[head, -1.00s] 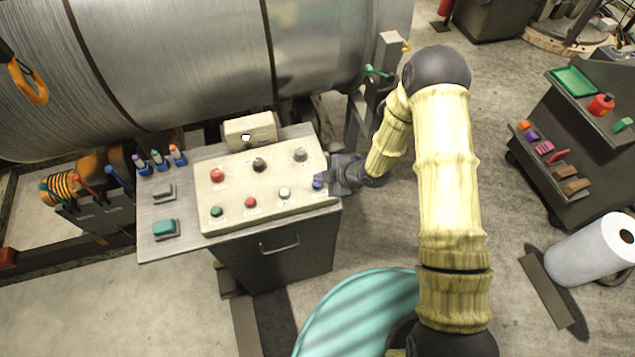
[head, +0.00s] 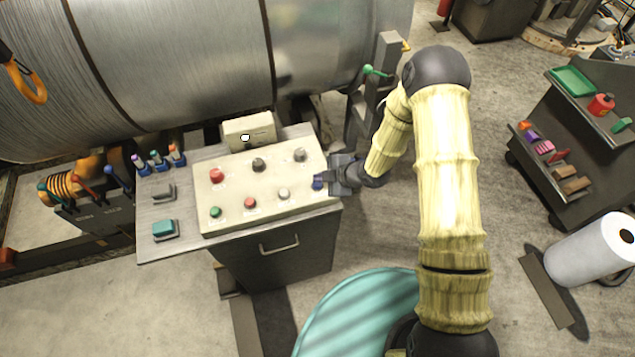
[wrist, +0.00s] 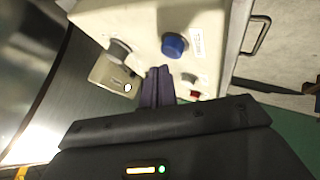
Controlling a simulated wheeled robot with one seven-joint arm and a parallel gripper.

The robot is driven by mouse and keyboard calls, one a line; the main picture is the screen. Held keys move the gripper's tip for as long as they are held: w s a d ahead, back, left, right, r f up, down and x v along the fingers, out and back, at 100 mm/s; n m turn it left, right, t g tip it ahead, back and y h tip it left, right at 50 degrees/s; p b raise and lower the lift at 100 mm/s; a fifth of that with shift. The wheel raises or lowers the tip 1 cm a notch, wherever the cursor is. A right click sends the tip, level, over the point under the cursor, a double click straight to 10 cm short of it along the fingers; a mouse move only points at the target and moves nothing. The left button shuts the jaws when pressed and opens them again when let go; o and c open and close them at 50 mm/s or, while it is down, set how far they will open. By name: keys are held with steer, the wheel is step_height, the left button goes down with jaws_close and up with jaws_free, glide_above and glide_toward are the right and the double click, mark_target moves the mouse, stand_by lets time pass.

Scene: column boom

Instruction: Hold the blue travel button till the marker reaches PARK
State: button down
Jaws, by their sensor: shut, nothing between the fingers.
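The pale control panel (head: 235,190) stands on a grey cabinet. Its blue button (wrist: 174,44) is at the near right end, and is hard to tell from the fingertips in the head view. My gripper (wrist: 157,70) is shut and empty. Its fingertips (head: 319,182) are at the blue button's side of the panel; in the wrist view they show just below the button, with a small gap in the picture. I cannot tell whether they touch it. A small box (head: 262,128) behind the panel carries a white round marker (head: 245,138); its lettering is too small to read.
The panel also holds red (head: 216,176), green (head: 215,212), white (head: 284,194) and dark knobs. A large metal drum (head: 170,60) lies behind.

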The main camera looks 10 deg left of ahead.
mark_target(321, 185)
steer(key=shift+f+b, duration=0.35)
steer(key=shift+b, duration=0.1)
steer(key=shift+f+b, duration=0.5)
stand_by(0.8)
stand_by(4.2)
steer(key=shift+r+p, duration=0.5)
steer(key=shift+r, duration=0.45)
steer(key=shift+r+p, duration=1.4)
steer(key=shift+r, duration=1.1)
